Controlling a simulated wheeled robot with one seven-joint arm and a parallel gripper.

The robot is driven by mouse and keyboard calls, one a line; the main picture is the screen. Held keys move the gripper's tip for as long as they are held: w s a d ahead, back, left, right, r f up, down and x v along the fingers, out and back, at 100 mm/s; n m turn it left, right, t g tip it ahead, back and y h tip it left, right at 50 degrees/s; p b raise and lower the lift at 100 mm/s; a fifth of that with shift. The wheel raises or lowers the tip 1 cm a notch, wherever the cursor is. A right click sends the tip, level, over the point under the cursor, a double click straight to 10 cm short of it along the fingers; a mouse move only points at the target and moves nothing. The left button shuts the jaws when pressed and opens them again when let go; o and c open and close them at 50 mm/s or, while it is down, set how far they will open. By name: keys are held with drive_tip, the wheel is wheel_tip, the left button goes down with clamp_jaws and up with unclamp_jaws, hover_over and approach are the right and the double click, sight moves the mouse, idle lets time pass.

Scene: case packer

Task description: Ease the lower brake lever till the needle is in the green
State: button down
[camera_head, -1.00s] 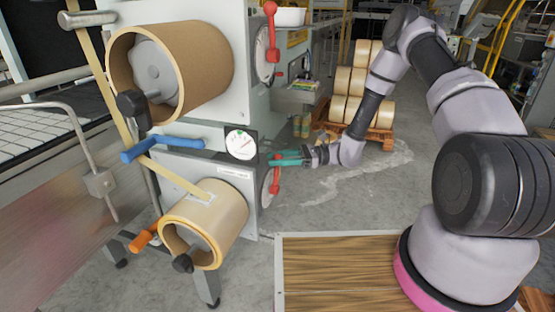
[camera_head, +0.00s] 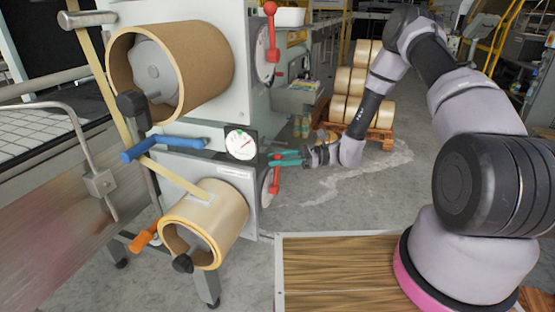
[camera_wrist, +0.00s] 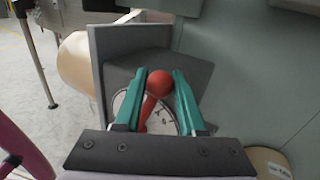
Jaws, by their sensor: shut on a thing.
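The lower brake lever (camera_head: 275,187) is red and stands on a round pale plate (camera_head: 266,187) at the side of the machine. My gripper (camera_head: 272,159) has teal fingers at the top of this lever. In the wrist view, my gripper (camera_wrist: 160,88) is shut on the lever's red ball knob (camera_wrist: 160,82), with one finger on each side. The lever's red shaft (camera_wrist: 147,112) runs down over the marked plate. The gauge (camera_head: 241,144) has a white round face with a green mark near its top. The needle appears to point up and right; its exact reading is too small to tell.
A second red lever (camera_head: 271,35) stands higher on the machine. A large brown roll (camera_head: 190,65) and a lower tan roll (camera_head: 222,215) face left. A blue handle (camera_head: 165,147) lies near the gauge. A pallet of rolls (camera_head: 375,137) stands behind my arm. Open floor lies right of the lever.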

drive_tip(key=shift+s+a+r+n+t+h, duration=0.1)
drive_tip(key=shift+s+a+n+t+h, duration=0.15)
drive_tip(key=shift+s+n, duration=0.35)
drive_tip(key=shift+s+a+r+n+t+h, duration=0.15)
drive_tip(key=shift+s+n+h, duration=0.2)
drive_tip(key=shift+s+n, duration=0.25)
drive_tip(key=shift+f, duration=0.1)
drive_tip(key=c, duration=0.5)
unclamp_jaws()
drive_tip(key=w+d+r, duration=0.1)
drive_tip(key=d, duration=0.9)
drive_tip(key=shift+w+d, duration=0.25)
drive_tip(key=shift+d, duration=0.1)
drive_tip(key=shift+r, duration=0.1)
